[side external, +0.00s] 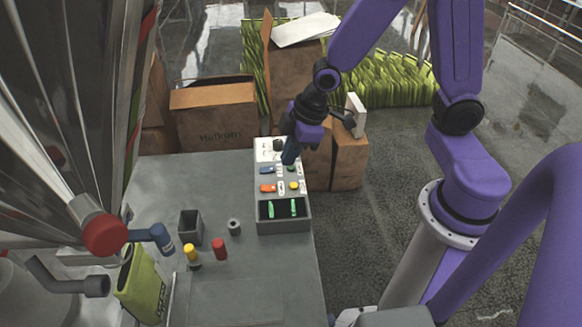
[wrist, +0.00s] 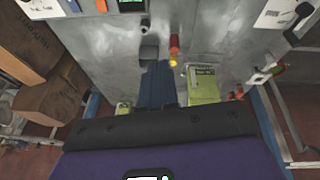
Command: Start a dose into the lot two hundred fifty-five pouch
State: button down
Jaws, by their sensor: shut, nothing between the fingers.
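My gripper (side external: 289,158) is shut and empty. Its blue fingertips are at the control panel (side external: 262,228) on the table's far right side; I cannot tell whether they touch it. The panel carries a blue lever (side external: 267,170), an orange lever (side external: 268,188), small green and yellow buttons and two green switches in a dark recess. A yellow-green pouch (side external: 140,286) stands at the table's left, near the filler's pipes. In the wrist view my shut fingers (wrist: 158,85) point at the table, left of a labelled green pouch (wrist: 203,85); its lot number is unreadable. Another green piece (wrist: 123,109) is partly hidden.
A grey open box (side external: 190,226), a small grey cylinder (side external: 234,227), a red cap (side external: 219,247) and a yellow-topped piece (side external: 191,254) stand mid-table. Cardboard boxes (side external: 214,115) stand behind the table.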

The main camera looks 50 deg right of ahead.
jog(key=w+d+f+t, duration=0.2)
jog(key=w+d+f, duration=0.25)
jog(key=w, duration=0.35)
jog(key=m+t+h, duration=0.2)
jog(key=t+h, duration=0.1)
jog(key=t, duration=0.1)
send_over(293, 168)
notch_tip(293, 168, down, 12)
jog(key=shift+f, duration=0.15)
jog(key=shift+a+f, duration=0.1)
jog(key=shift+f, duration=4.3)
jog(key=shift+f, duration=0.25)
jog(key=shift+f, duration=0.2)
